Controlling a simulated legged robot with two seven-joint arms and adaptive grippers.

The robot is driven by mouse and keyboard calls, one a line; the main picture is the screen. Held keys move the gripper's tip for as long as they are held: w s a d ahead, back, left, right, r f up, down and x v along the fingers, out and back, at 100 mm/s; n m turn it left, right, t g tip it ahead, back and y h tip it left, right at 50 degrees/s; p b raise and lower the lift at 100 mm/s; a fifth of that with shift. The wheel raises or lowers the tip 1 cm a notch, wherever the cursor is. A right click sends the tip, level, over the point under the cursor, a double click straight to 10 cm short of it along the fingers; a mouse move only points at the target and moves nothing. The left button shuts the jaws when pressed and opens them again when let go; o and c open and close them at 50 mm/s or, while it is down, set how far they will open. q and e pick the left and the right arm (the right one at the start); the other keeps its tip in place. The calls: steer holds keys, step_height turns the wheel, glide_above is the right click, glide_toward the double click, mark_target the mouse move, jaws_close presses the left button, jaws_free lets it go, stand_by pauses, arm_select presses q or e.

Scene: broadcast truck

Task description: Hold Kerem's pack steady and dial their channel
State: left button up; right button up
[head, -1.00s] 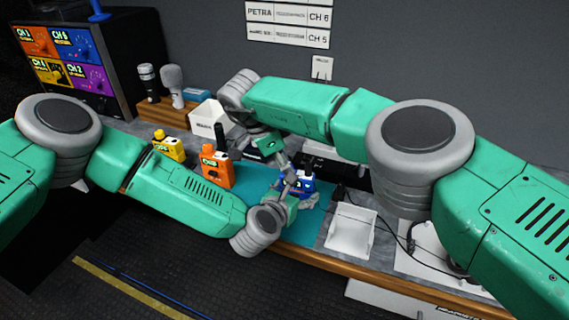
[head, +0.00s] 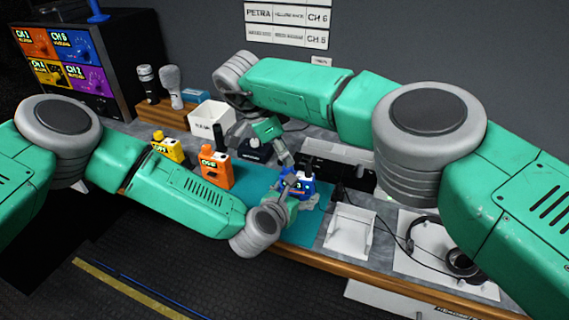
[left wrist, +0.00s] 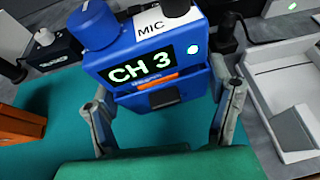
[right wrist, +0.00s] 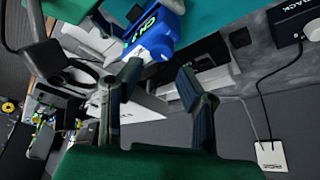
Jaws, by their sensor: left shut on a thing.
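The blue pack (head: 304,188) stands over the teal mat (head: 262,190). In the left wrist view the blue pack (left wrist: 160,60) shows "CH 3" on its screen, a "MIC" label, a lit green light and a blue knob (left wrist: 92,26) on top. My left gripper (head: 288,192) is shut on the pack; in the left wrist view its fingers (left wrist: 163,115) stand on either side of it. My right gripper (head: 286,160) is just above and behind the pack. In the right wrist view its fingers (right wrist: 158,92) are apart and empty, with the pack (right wrist: 155,28) beyond them.
An orange pack (head: 215,170) and a yellow pack (head: 168,148) stand left of the blue one. A white tray (head: 350,232) and headphones (head: 455,258) lie to the right. Wall strips (head: 287,14) read "PETRA CH 6" and "CH 5", the latter's name unclear. A white bin (head: 208,118) stands behind.

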arm_select(q)
steer(key=shift+a, duration=0.15)
arm_select(e)
step_height(320, 180, up, 6)
steer(key=shift+a, duration=0.2)
arm_select(q)
steer(key=o, duration=1.4)
